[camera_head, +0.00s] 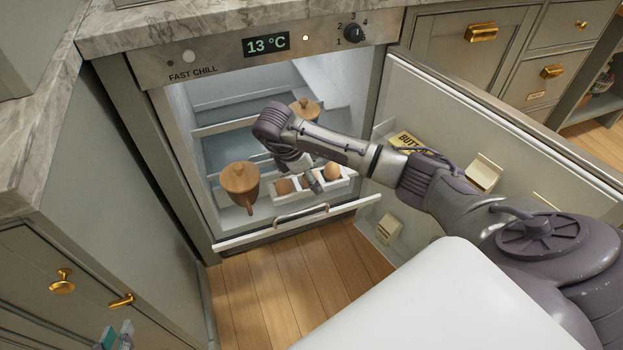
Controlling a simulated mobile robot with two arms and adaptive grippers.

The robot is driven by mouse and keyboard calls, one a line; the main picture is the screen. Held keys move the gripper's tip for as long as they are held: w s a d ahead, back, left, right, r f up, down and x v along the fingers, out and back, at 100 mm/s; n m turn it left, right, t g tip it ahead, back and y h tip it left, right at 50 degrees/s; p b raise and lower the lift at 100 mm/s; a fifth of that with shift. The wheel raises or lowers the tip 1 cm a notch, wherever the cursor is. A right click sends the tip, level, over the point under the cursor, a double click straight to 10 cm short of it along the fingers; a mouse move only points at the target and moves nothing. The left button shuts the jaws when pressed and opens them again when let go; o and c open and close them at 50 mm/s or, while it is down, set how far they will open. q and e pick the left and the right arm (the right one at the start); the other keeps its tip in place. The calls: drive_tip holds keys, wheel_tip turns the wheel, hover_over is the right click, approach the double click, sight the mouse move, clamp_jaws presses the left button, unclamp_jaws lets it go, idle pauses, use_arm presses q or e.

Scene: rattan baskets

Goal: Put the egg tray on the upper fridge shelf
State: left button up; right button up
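The white egg tray (290,197) with several brown eggs sits low in the open fridge (350,95), just behind the front rail with a handle. My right arm reaches in from the right, and its gripper (312,180) points down at the middle of the tray. The wrist hides most of that gripper, so its grip on the tray is unclear. The upper fridge shelf (215,127) shows behind and above the tray. My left gripper (117,337) shows only its fingertips at the bottom left; they stand apart with nothing visible between them.
A lidded brown pot (239,184) stands left of the tray, and another pot (304,110) stands farther back on the right. The open fridge door (490,130) holds butter (407,141) and cartons (484,173). The left part of the upper shelf looks clear.

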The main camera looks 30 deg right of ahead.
drive_tip(key=o, duration=1.3)
drive_tip(key=shift+c, duration=0.2)
